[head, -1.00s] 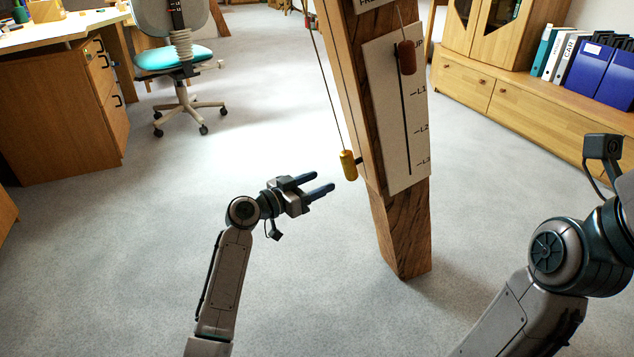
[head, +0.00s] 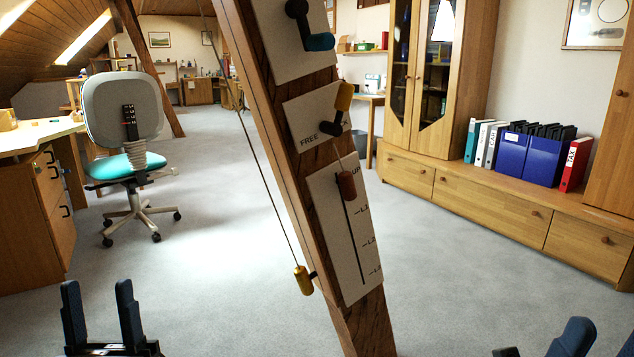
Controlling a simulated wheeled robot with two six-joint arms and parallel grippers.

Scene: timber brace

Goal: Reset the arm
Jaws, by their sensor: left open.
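The timber brace (head: 292,200) leans through the middle of the view with plates on it. The lowest plate (head: 352,267) has a vertical slot marked UP, L1, L2, L3, and a red-brown knob (head: 347,185) hangs on a cord near UP. The middle plate, marked FREE, holds a black lever with an orange handle (head: 344,97), pointing up. My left gripper (head: 101,312) is open and empty at bottom left. My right gripper (head: 590,345) is mostly cut off at bottom right.
An office chair (head: 125,110) and a desk (head: 35,215) stand at left. A low wooden cabinet (head: 492,205) with binders (head: 527,155) stands at right. The carpet between the chair and the brace is clear.

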